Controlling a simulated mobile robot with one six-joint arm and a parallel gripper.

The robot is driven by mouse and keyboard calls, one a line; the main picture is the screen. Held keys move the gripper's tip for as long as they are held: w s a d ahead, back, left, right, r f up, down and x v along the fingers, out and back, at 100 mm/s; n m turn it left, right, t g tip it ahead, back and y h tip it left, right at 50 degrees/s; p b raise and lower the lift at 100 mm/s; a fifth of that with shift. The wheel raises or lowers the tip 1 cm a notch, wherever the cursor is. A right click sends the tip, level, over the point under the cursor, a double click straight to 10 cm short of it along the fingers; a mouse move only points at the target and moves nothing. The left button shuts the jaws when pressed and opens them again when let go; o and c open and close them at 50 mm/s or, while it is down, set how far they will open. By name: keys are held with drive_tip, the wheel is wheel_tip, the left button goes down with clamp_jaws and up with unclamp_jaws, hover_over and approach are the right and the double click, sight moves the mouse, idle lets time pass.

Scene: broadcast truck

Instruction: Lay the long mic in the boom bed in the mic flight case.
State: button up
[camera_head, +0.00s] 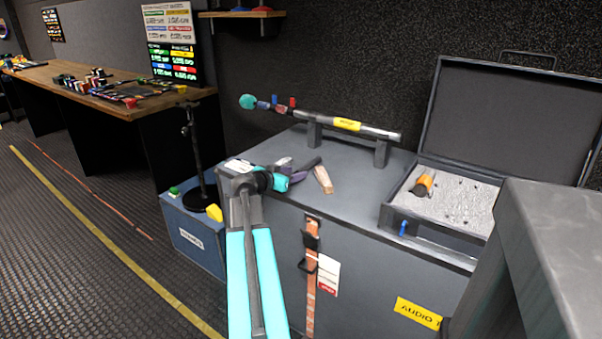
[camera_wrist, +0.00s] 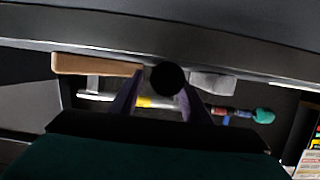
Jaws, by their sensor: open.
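The long mic (camera_head: 374,130) is a slim silver tube with a yellow label, dark coloured sections and a teal tip at its left end. It lies across two grey cradles on a grey chest; the wrist view also shows its teal tip (camera_wrist: 263,116). My gripper (camera_head: 300,170) is in front of it and apart from it, with purple fingers open. A black round-ended cylinder (camera_wrist: 168,78) shows between the fingers in the wrist view. The mic flight case (camera_head: 398,217) stands open at right, with grey foam (camera_head: 450,200) inside. The boom bed cannot be made out clearly.
A wooden block (camera_head: 323,180) lies on the chest beside my gripper. An orange and black item (camera_head: 423,186) sits in the foam. The case lid (camera_head: 510,115) stands up behind. A grey surface (camera_head: 560,255) hides the case's right front. The chest top between cradles and case is clear.

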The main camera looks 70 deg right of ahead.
drive_tip(key=shift+x, duration=1.1)
drive_tip(key=shift+c, duration=0.3)
clamp_jaws()
